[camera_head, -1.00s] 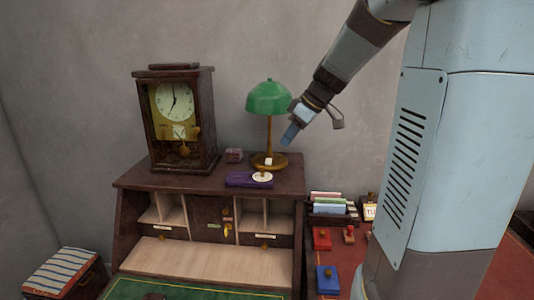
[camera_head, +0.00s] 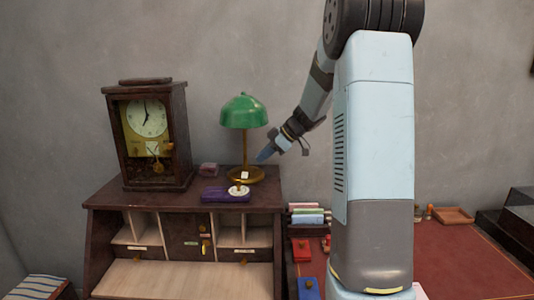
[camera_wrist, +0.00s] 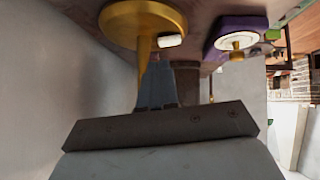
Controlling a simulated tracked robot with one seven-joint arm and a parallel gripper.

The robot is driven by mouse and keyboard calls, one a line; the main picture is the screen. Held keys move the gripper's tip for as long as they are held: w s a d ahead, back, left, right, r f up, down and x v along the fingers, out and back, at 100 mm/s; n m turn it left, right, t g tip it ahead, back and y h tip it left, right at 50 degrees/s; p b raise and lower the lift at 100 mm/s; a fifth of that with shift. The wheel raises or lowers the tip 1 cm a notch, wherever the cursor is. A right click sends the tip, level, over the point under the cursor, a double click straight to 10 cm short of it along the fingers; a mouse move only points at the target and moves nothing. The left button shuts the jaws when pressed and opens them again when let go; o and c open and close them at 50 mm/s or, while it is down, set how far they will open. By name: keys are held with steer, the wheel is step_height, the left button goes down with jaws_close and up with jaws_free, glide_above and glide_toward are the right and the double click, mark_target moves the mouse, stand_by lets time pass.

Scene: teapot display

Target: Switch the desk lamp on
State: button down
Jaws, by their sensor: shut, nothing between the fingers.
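The desk lamp (camera_head: 243,112) has a green shade, a brass stem and a round brass base, and stands on top of the dark wooden desk. The shade shows no glow. A small white switch (camera_head: 244,175) sits at the front of its base. In the wrist view the lamp's gold base (camera_wrist: 122,22) is at the top and the white switch (camera_wrist: 170,41) is at its edge. My gripper (camera_head: 265,154) is shut and empty, just right of the lamp's stem and above the base. In the wrist view its fingertips (camera_wrist: 158,66) point toward the switch, apparently short of it.
A purple case (camera_head: 224,194) with a white disc lies in front of the lamp. The lower red-topped table (camera_head: 455,255) is on the right.

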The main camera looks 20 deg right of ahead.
mark_target(245, 172)
steer(key=shift+x, duration=2.9)
